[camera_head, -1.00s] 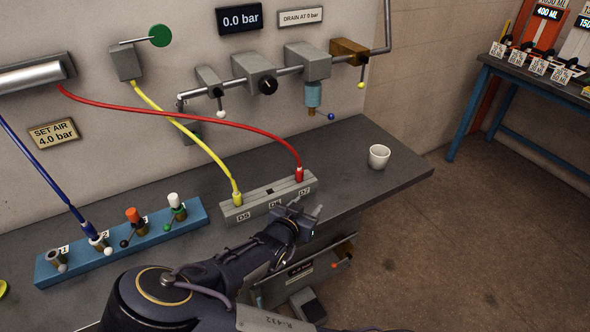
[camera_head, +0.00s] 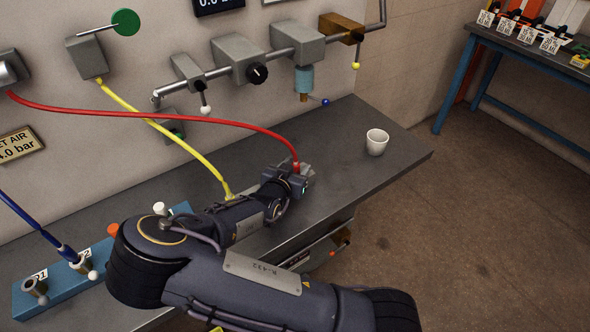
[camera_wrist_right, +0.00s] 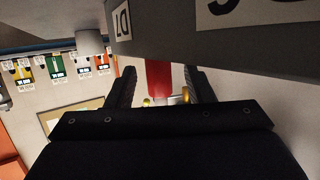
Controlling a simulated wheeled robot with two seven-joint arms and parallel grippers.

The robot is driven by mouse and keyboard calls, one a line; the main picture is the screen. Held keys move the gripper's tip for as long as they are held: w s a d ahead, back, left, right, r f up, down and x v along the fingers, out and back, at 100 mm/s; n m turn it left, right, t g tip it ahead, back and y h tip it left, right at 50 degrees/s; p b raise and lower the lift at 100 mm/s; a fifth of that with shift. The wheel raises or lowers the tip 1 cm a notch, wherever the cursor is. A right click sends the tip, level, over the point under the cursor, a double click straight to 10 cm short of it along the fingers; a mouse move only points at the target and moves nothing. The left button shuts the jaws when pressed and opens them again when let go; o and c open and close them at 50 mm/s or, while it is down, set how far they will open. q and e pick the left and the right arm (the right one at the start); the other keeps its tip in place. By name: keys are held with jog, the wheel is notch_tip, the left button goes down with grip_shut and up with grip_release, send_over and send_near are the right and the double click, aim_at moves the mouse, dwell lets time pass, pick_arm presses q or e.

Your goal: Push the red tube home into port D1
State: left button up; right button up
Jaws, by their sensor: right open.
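In the right wrist view the red fitting (camera_wrist_right: 158,80) is between my open fingers, with a gap on each side. My right gripper (camera_head: 300,177) is open around it. The nearby block label (camera_wrist_right: 122,19) is upside down and seems to read D7. The blue block (camera_head: 62,304) at lower left has a port labelled D1 (camera_head: 36,288), which looks empty. My left gripper is out of view.
A blue tube (camera_head: 35,228) goes to the port beside D1. A white cup (camera_head: 376,142) stands on the bench (camera_head: 345,185) to the right. Valves (camera_head: 240,60) hang on the wall behind.

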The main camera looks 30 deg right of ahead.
jog(key=shift+x, duration=1.25)
jog(key=shift+s, duration=0.1)
grip_shut()
